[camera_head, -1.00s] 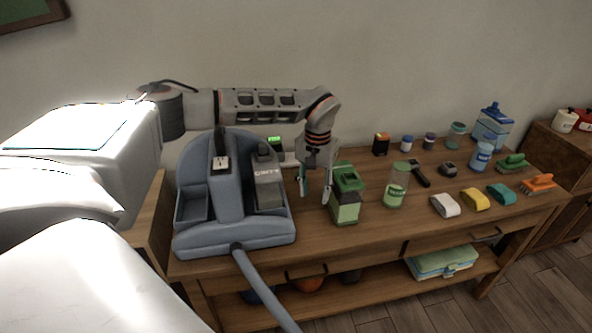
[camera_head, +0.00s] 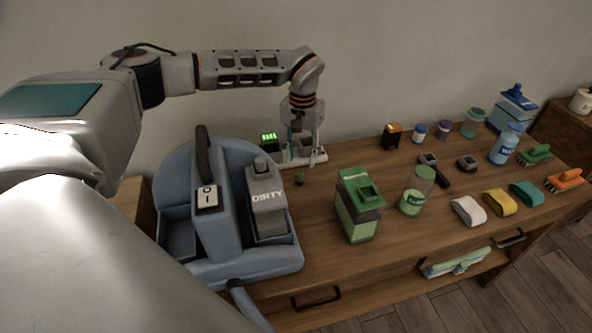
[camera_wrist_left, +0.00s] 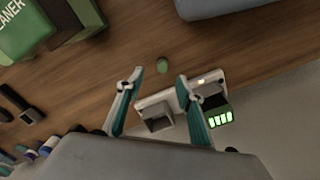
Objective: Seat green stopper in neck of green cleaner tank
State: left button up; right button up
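The green stopper (camera_head: 299,179) is a small green piece on the table, between the dirty tank and the green cleaner tank. It also shows in the left wrist view (camera_wrist_left: 162,65), just beyond and between my fingertips, touching neither. The green cleaner tank (camera_head: 354,222) stands upright to its right, with a dark green raised neck on top. Part of the tank shows at the top left of the left wrist view (camera_wrist_left: 50,28). My left gripper (camera_head: 305,163) points down behind the stopper, fingers apart and empty. My right gripper is not seen.
A white charger (camera_head: 290,162) with green lights sits by the wall, close behind my left gripper. A grey-blue machine with a tank marked DIRTY (camera_head: 267,200) stands left. A clear green-labelled jar (camera_head: 417,191) stands right of the cleaner tank.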

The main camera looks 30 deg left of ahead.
aim_at(300, 174)
pick_arm(q)
jog(key=shift+f, duration=0.2)
notch_tip(300, 174, down, 2)
jog(key=shift+f, duration=0.2)
jog(key=f, duration=0.5)
jog(key=shift+a, duration=0.25)
jog(key=c, duration=0.9)
